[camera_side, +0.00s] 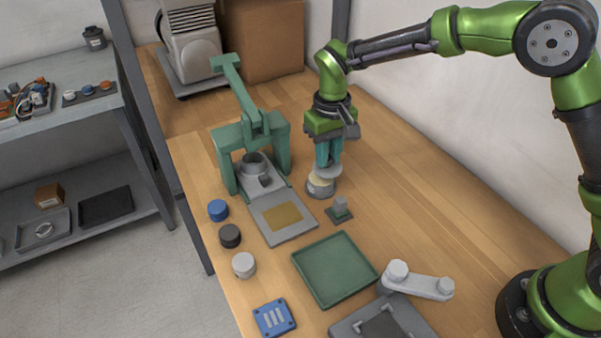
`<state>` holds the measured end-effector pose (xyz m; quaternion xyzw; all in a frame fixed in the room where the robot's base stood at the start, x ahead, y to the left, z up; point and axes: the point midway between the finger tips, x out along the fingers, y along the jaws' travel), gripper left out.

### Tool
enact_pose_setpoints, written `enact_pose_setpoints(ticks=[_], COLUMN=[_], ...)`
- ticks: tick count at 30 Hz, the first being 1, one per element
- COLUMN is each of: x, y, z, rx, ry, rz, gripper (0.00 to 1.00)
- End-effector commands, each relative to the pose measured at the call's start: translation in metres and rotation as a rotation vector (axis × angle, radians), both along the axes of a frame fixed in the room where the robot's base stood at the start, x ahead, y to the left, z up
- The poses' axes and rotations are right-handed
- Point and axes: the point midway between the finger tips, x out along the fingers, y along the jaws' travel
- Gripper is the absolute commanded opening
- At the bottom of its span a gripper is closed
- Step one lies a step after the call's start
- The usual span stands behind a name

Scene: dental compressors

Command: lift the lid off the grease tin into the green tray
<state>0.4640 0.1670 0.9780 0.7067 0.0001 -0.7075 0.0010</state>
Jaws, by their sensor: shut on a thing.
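The grease tin (321,190) is a short, round, grey tin standing on the wooden bench, right of the green press. Pale yellow grease shows at its open top. My gripper (328,164) points down right above the tin, its teal fingers shut on the grey lid (330,172). The lid is just above the tin and shifted a little to the right, still overlapping it in the picture; I cannot tell if their edges touch. The green tray (335,269) lies nearer the front of the bench and is empty.
A green press (252,150) stands left of the tin. A small grey block on a dark base (340,208) sits between tin and tray. Blue (218,210), dark (230,236) and white (244,265) round pieces line the left edge. Bare bench lies to the right.

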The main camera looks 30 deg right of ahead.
Motion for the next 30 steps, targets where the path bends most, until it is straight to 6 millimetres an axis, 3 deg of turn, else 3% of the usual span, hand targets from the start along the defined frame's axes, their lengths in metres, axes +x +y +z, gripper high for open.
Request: enact_pose_setpoints(ticks=[12,20,23,26,30], x=[-0.094,-0.13,-0.139,-0.147,-0.162], y=[-0.034,-0.046,-0.037,-0.008,0.044], z=[0.01,0.013,0.013,0.014,0.02], rx=[0.002,0.002,0.002,0.003,0.004], ry=[-0.003,-0.001,0.0,-0.004,-0.007], rz=[-0.001,0.001,0.034,0.108,0.155], gripper=[0.0,0.0,0.0,0.0,0.0])
